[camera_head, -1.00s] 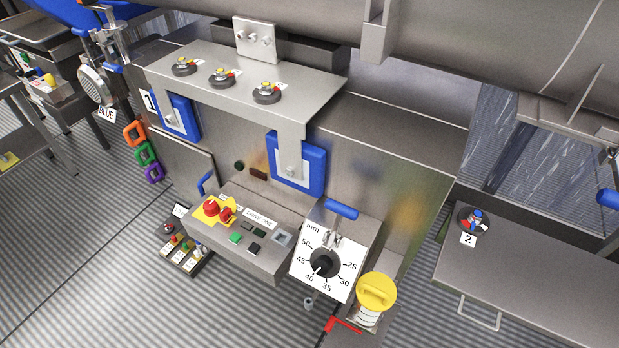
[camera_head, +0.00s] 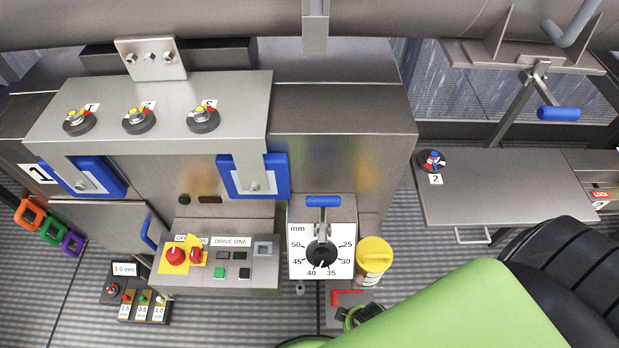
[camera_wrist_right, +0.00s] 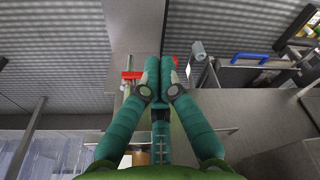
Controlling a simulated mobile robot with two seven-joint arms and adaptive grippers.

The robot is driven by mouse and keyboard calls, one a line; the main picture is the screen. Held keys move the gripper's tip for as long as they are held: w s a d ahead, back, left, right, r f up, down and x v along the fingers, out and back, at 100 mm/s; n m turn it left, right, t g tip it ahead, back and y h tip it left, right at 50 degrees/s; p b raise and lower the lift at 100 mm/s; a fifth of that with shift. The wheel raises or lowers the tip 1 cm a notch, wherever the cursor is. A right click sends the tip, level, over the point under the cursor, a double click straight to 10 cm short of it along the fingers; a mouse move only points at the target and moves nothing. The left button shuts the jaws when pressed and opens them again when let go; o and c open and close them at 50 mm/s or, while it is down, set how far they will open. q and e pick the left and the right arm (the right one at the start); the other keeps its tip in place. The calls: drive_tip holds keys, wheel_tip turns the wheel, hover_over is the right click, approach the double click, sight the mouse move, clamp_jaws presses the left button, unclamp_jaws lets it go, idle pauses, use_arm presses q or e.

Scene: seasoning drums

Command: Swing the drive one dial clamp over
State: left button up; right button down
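The drive one dial clamp has a blue handle (camera_head: 323,201) on a metal linkage above the white mm dial (camera_head: 322,251). The handle lies level across the top of the dial. The dial's black knob (camera_head: 321,254) sits in its middle. My right gripper (camera_head: 360,316) is low in the head view, below and right of the dial, partly hidden by my green arm. In the right wrist view my right gripper's teal fingers (camera_wrist_right: 160,63) come together at the tips, with nothing visible between them. It is apart from the blue handle. My left gripper is out of view.
A yellow-lidded container (camera_head: 374,256) stands right of the dial. A red lever (camera_head: 347,296) is below it and shows beside the fingers in the wrist view (camera_wrist_right: 132,75). The DRIVE ONE panel (camera_head: 232,272) is to the left.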

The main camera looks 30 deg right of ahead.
drive_tip(key=w+r+p, duration=0.2)
drive_tip(key=w+r, duration=0.1)
drive_tip(key=r, duration=0.4)
drive_tip(key=w+r+p, duration=0.1)
drive_tip(key=w+r, duration=0.2)
drive_tip(key=r, duration=0.3)
wheel_tip(320, 180, up, 32)
drive_tip(key=m+t+h+p, duration=0.2)
drive_tip(key=m+t+p, duration=0.1)
drive_tip(key=m+p, duration=0.35)
hover_over(323, 221)
drive_tip(key=w, duration=0.1)
drive_tip(key=shift+a+f+m+b, duration=0.1)
drive_tip(key=shift+a+m+b, duration=0.2)
drive_tip(key=shift+m+b, duration=0.15)
drive_tip(key=p+x, duration=0.1)
drive_tip(key=x, duration=0.9)
drive_tip(key=shift+d, duration=0.15)
